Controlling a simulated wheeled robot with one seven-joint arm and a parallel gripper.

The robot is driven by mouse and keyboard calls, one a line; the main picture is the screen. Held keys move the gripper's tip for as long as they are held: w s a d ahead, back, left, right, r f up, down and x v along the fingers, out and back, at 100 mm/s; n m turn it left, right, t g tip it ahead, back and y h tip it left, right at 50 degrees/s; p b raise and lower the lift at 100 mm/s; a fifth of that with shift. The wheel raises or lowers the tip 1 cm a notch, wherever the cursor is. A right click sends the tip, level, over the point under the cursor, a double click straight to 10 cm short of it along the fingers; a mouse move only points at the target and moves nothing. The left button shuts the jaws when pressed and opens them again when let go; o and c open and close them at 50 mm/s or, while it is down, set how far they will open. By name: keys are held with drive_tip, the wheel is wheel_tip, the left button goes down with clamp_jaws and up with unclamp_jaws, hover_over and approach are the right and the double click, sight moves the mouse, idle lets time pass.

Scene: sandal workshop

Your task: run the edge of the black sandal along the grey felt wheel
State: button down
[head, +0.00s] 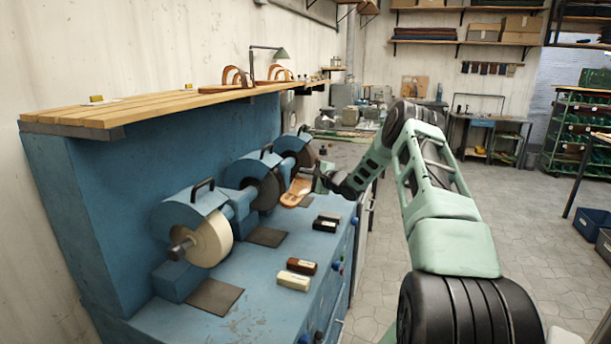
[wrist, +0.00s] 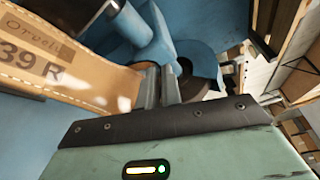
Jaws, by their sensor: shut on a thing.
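My gripper (head: 318,182) is shut on one end of a sandal (head: 296,193), which also shows in the wrist view (wrist: 85,85). Its insole is tan, with pale edge stitching and the marks "Orvell" and "39 R"; I see no clear black on it. My fingers (wrist: 160,87) pinch its edge. The sandal is held over the blue bench, near the middle dark grey wheel (head: 267,190) and the far dark wheel (head: 307,160). A dark wheel (wrist: 197,78) shows behind my fingers in the wrist view. Which wheel is felt, and any contact, I cannot tell.
A cream wheel (head: 212,243) stands nearest on the blue bench (head: 255,290). Brown (head: 301,266), cream (head: 293,282) and dark (head: 324,226) blocks lie along its front. A wooden shelf (head: 150,107) runs above the wheels. The floor to the right is open.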

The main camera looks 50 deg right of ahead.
drive_tip(key=shift+w+d, duration=0.4)
drive_tip(key=shift+d, duration=0.35)
drive_tip(key=shift+w+d, duration=0.1)
drive_tip(key=shift+d, duration=0.15)
drive_tip(key=shift+w+d, duration=0.1)
drive_tip(key=shift+d, duration=0.2)
idle(0.5)
drive_tip(key=shift+w+d, duration=0.15)
drive_tip(key=shift+d, duration=0.15)
drive_tip(key=shift+w+d, duration=0.1)
drive_tip(key=shift+d, duration=0.1)
idle(0.9)
idle(0.9)
drive_tip(key=shift+s+d+f, duration=0.2)
drive_tip(key=shift+s+d, duration=0.05)
drive_tip(key=shift+s, duration=0.45)
drive_tip(key=s+d+f+p, duration=0.1)
drive_tip(key=s+d, duration=0.1)
drive_tip(key=s, duration=0.3)
drive_tip(key=shift+s+d+f+p, duration=0.15)
drive_tip(key=shift+s+f+p, duration=0.05)
drive_tip(key=shift+f+p, duration=0.1)
